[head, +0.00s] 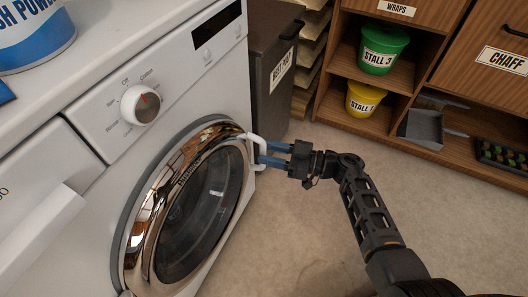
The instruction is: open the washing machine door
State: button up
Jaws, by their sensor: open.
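The white washing machine (85,133) fills the left of the head view. Its round door (203,215), with a chrome ring and dark glass, looks closed against the front. A white loop handle (262,154) stands out from the door's right edge. My gripper (262,155) is open, its two blue fingers pointing left at the handle. The fingertips overlap the handle in the picture; I cannot tell whether they touch it. My arm comes in from the lower right.
A detergent container (32,32) stands on the machine. A dark bin (272,60) is close behind the handle. A wooden shelf unit (350,112) holds a green bucket (382,50) and a yellow bucket (364,99). A grey dustpan (424,129) is beside them. The floor (290,235) before the door is clear.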

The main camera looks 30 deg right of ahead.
jog(key=shift+x, duration=1.1)
grip_shut()
jog(key=shift+s, duration=0.1)
